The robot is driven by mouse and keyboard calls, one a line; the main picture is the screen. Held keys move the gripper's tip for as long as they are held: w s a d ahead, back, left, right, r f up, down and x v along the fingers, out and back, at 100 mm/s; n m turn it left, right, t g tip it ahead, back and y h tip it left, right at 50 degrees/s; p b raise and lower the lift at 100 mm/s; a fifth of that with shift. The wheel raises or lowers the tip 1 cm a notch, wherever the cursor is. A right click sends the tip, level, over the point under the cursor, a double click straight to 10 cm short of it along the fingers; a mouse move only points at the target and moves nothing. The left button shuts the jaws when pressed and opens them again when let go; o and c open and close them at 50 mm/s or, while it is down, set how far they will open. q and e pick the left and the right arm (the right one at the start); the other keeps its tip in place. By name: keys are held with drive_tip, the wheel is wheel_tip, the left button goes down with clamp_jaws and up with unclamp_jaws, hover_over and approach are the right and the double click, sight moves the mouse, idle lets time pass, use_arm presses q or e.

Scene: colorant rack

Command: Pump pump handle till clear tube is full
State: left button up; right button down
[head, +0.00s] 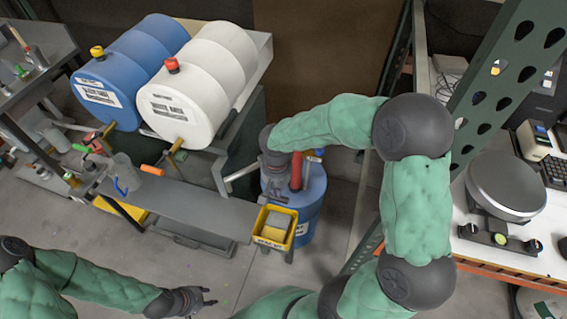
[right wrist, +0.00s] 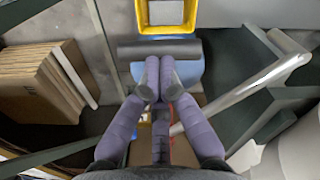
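A blue drum (head: 306,222) stands on the floor with a pump on top. A red upright part (head: 297,172) shows there beside my right gripper. My right gripper (right wrist: 160,75) has its purple fingers close together at the tips. The tips are at the edge of a dark grey bar (right wrist: 150,49), likely the pump handle; I cannot tell whether they touch it. Nothing is seen clasped between them. In the head view my right wrist hides much of the pump. My left gripper (head: 207,297) is open and empty, low over the floor. I cannot make out the clear tube.
A yellow bin (head: 264,241) sits in front of the blue drum; its rim also shows in the right wrist view (right wrist: 166,37). A silver pipe (right wrist: 255,90) slants beside my right fingers. Blue (head: 133,58) and white (head: 215,70) barrels lie on a rack. A bench (head: 500,255) stands right.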

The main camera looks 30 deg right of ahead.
drive_tip(key=shift+s+f+b, duration=0.1)
drive_tip(key=shift+f+b, duration=1.25)
drive_tip(key=shift+f, duration=0.4)
idle(1.8)
drive_tip(key=shift+r, duration=0.15)
wheel_tip(320, 180, up, 15)
drive_tip(key=p, duration=1.1)
drive_tip(key=shift+f+b, duration=0.8)
drive_tip(key=shift+f, duration=0.4)
idle(1.4)
